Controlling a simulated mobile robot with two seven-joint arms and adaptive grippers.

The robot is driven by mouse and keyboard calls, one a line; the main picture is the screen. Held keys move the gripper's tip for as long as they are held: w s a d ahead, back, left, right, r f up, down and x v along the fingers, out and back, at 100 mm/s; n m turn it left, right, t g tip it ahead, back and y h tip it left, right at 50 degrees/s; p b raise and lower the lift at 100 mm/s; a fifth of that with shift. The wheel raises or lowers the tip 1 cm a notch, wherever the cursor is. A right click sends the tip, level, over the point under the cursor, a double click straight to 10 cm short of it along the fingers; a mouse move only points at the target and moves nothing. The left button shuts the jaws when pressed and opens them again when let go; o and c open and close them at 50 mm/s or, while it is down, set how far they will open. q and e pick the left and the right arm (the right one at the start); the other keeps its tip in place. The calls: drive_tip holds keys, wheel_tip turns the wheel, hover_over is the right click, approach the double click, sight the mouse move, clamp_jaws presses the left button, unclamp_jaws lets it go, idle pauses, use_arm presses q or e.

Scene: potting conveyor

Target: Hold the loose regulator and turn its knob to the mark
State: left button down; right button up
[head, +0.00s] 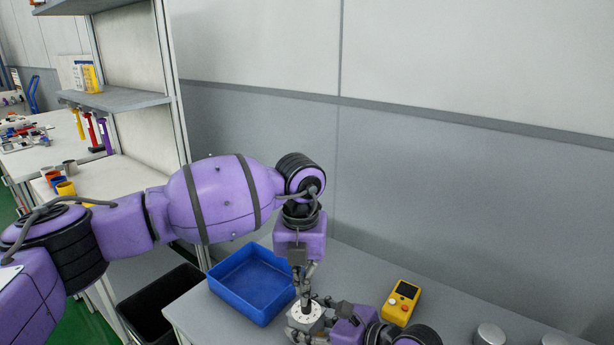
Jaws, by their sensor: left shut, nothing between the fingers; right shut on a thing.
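The regulator (296,317) is a small pale block with dark marks on its top face, standing near the front of the grey bench. A dark knob (306,308) sits on its top, partly hidden by fingers. My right gripper (312,330) comes from the right, low at the bench, and is shut on the regulator. My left gripper (303,290) points straight down from above. Its fingers are shut and empty, with their tips just over the knob. I cannot tell whether they touch it. The mark cannot be made out at this size.
A blue open tray (222,286) stands just left of the regulator. A yellow handheld box (401,302) lies to the right, with metal cylinders (490,334) further right. A black bin (150,312) stands beyond the bench's left edge. The wall runs behind.

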use_arm(q)
drive_tip(key=shift+a+f, duration=0.15)
drive_tip(key=shift+f, duration=0.25)
drive_tip(key=shift+s+f, duration=0.1)
drive_tip(key=shift+f, duration=0.05)
drive_tip(key=shift+s, duration=0.3)
drive_tip(key=shift+d, duration=0.85)
